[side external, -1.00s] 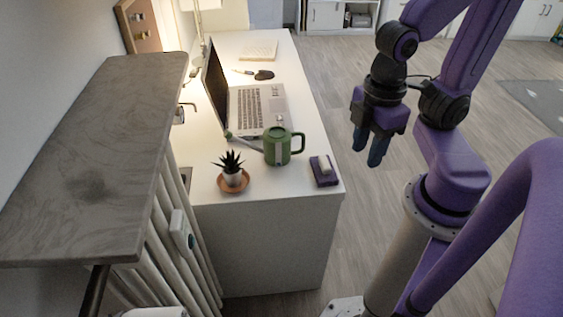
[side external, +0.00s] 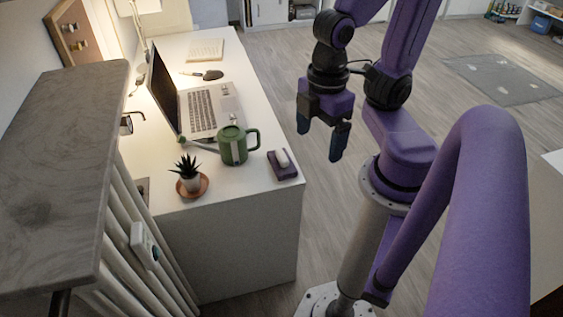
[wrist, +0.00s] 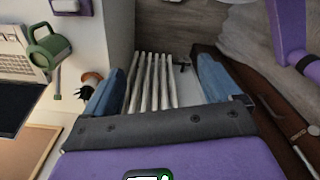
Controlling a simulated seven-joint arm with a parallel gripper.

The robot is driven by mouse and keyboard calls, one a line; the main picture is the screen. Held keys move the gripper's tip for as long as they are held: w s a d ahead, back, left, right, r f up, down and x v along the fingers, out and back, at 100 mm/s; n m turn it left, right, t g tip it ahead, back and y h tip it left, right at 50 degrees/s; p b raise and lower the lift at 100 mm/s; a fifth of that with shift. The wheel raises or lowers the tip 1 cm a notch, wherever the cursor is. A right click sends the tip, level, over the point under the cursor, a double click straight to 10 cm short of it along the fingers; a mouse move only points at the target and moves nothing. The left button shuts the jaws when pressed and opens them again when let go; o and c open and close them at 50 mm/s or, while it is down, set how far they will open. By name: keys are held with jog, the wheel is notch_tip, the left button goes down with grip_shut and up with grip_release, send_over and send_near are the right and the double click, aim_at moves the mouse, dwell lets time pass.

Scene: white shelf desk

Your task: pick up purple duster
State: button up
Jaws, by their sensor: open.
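The purple duster (side external: 285,171) is a small purple block with a whitish piece on top. It lies on the near right corner of the white desk, right of the green mug. The duster also shows at the top left edge of the wrist view (wrist: 73,8), partly cut off. My gripper (side external: 320,135) is open and empty, with blue fingertips pointing down. It hangs beyond the desk's right edge, apart from the duster. In the wrist view, my gripper (wrist: 160,68) has nothing between its fingers, with radiator bars and floor seen beyond.
An open laptop (side external: 206,108) is behind the mug. A grey shelf (side external: 55,170) and radiator (side external: 125,235) are at the left.

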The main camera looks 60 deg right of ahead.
jog(key=shift+w, duration=0.1)
jog(key=m, duration=2.1)
send_over(282, 155)
notch_tip(282, 155, down, 14)
jog(key=f, duration=1.1)
jog(key=shift+a+f, duration=0.1)
jog(key=shift+a, duration=0.2)
jog(key=shift+d+f, duration=0.2)
jog(key=shift+f, duration=1.1)
jog(key=shift+d+f, duration=0.2)
jog(key=shift+f, duration=1.05)
jog(key=c, duration=1.1)
